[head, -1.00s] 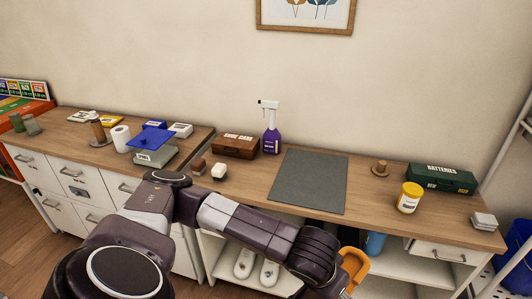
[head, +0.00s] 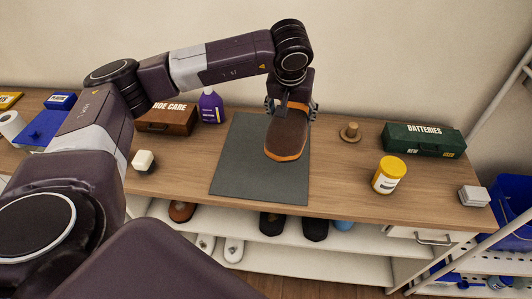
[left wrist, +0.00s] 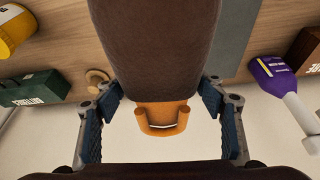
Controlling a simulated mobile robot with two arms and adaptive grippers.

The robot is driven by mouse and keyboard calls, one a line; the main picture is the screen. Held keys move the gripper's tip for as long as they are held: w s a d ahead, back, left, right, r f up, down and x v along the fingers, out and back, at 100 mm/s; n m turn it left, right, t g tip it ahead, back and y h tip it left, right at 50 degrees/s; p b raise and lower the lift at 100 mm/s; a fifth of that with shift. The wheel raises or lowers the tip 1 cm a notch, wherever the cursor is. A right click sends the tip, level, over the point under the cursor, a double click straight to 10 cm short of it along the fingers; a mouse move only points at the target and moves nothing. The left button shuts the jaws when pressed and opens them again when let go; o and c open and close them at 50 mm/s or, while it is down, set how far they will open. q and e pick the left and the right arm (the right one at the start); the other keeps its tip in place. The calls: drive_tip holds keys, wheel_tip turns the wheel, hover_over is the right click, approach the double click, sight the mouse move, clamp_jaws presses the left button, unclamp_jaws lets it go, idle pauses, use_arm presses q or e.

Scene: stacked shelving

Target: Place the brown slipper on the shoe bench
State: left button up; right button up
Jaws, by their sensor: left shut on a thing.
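My left gripper (head: 291,106) is shut on the brown slipper (head: 286,135), which has a dark brown upper and an orange edge. The slipper hangs toe down in front of or over the grey mat (head: 235,172) on the shoe bench's wooden top (head: 345,175); I cannot tell whether it touches. In the left wrist view the slipper (left wrist: 155,45) lies between the two blue-padded fingers (left wrist: 160,118), with its orange part towards the palm. My right gripper is not in view.
A white-topped block (head: 144,161) is left. Dark shoes (head: 315,228) and white slippers (head: 234,249) sit on shelves below.

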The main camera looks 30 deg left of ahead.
use_arm(q)
drive_tip(key=shift+n, duration=0.5)
drive_tip(key=w+r, duration=0.1)
drive_tip(key=w+a+r, duration=0.1)
drive_tip(key=r, duration=0.1)
drive_tip(key=w+r, duration=0.1)
drive_tip(key=r, duration=0.1)
drive_tip(key=shift+a+r+b, duration=0.1)
drive_tip(key=shift+a+b, duration=0.2)
drive_tip(key=shift+a, duration=0.1)
drive_tip(key=shift+a+r, duration=0.1)
drive_tip(key=shift+o, duration=0.2)
wheel_tip(320, 180, down, 15)
drive_tip(key=p, duration=0.3)
drive_tip(key=shift+w+r, duration=0.15)
drive_tip(key=shift+r, duration=0.05)
drive_tip(key=shift+a+f+p, duration=0.1)
drive_tip(key=shift+f+p, duration=0.6)
drive_tip(key=shift+f, duration=1.9)
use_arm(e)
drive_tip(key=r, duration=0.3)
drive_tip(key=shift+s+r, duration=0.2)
use_arm(q)
drive_tip(key=o, duration=1.2)
drive_tip(key=shift+f, duration=0.1)
drive_tip(key=shift+o, duration=0.2)
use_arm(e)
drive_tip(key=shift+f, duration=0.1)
